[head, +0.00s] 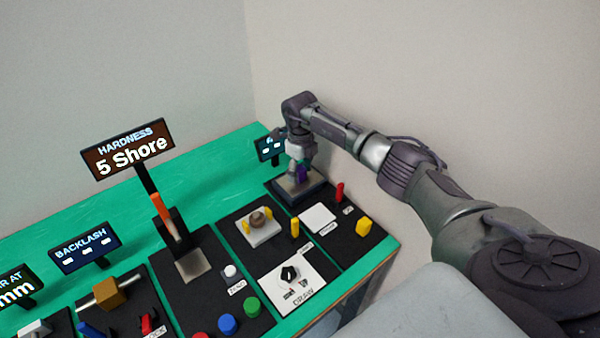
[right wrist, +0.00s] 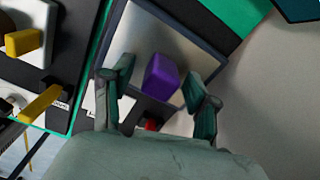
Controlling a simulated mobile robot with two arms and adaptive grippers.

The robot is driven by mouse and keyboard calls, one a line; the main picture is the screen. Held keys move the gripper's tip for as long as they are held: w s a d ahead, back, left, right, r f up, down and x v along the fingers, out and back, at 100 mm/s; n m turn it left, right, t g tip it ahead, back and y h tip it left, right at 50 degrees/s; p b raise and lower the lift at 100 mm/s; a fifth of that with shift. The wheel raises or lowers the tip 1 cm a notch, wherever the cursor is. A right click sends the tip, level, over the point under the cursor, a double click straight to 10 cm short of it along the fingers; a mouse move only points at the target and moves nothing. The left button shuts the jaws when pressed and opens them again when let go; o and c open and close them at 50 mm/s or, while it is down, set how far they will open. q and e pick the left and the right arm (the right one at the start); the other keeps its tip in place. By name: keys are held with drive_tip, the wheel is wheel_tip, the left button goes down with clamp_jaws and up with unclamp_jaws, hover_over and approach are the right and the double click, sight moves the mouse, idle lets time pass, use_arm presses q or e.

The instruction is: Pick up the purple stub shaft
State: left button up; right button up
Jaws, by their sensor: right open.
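The purple stub shaft (right wrist: 161,77) stands on a square silver plate (right wrist: 140,37) in the right wrist view. My right gripper (right wrist: 163,82) is open there, with one finger on each side of the shaft and gaps visible between. In the head view the purple shaft (head: 301,173) shows small at the far end of the green table, on the silver plate (head: 290,187). My right gripper (head: 299,168) is over it and partly hides it. My left gripper is not in view.
A dark screen (head: 269,148) stands just behind the plate. The hardness sign (head: 128,150) rises to the left. A wall is close on the right.

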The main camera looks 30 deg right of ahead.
clamp_jaws()
drive_tip(key=shift+r, duration=0.15)
